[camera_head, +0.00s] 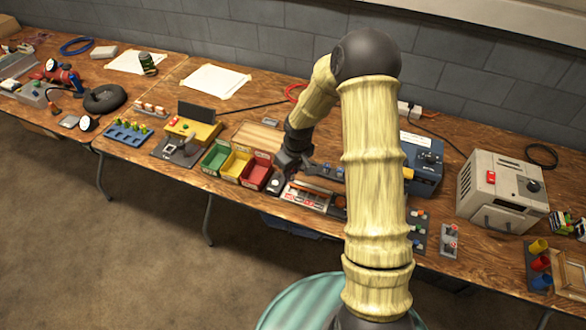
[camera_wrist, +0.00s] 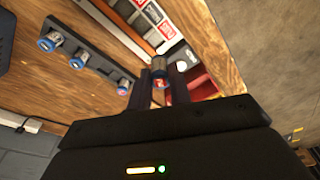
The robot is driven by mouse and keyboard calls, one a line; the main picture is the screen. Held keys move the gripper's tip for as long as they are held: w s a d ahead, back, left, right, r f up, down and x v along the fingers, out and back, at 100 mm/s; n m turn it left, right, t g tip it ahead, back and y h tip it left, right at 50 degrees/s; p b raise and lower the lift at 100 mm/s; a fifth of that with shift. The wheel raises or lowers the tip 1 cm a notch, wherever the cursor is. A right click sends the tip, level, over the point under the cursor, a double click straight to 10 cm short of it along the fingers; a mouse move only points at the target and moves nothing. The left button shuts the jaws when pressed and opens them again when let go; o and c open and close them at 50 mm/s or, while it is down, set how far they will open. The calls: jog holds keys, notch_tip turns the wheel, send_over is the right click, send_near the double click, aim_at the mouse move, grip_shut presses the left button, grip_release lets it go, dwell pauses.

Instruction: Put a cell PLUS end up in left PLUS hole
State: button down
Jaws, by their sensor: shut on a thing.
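My gripper (camera_head: 284,166) is over the table in the head view, close to the charger. In the wrist view my gripper (camera_wrist: 160,86) is shut on a cell (camera_wrist: 159,65), a small cylinder with a silver end and some red low between the fingers. Which end is PLUS is not clear. The charger (camera_wrist: 155,22), with red and white labels, shows at the top of the wrist view. It also lies below and right of my gripper in the head view (camera_head: 304,196). Its holes cannot be told apart. A dark rack (camera_wrist: 98,64) holds several cells at the left.
Red (camera_head: 256,175), yellow (camera_head: 235,166) and green (camera_head: 214,158) bins stand left of the charger. A blue box (camera_head: 421,172) and a beige machine (camera_head: 503,192) stand to the right. The front edge of the wooden table runs close to the bins and charger.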

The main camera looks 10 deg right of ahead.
aim_at(293, 179)
jog(key=f+b, duration=0.3)
jog(key=f, duration=0.2)
jog(key=shift+w+d+b, duration=0.1)
jog(key=shift+d+b, duration=0.1)
jog(key=shift+b, duration=0.2)
jog(key=shift+f, duration=0.45)
jog(key=shift+f+b, duration=0.6)
jog(key=shift+f, duration=0.4)
dwell(1.4)
jog(key=c, duration=1.2)
grip_release()
jog(key=shift+r+p, duration=2.95)
jog(key=shift+r, duration=0.6)
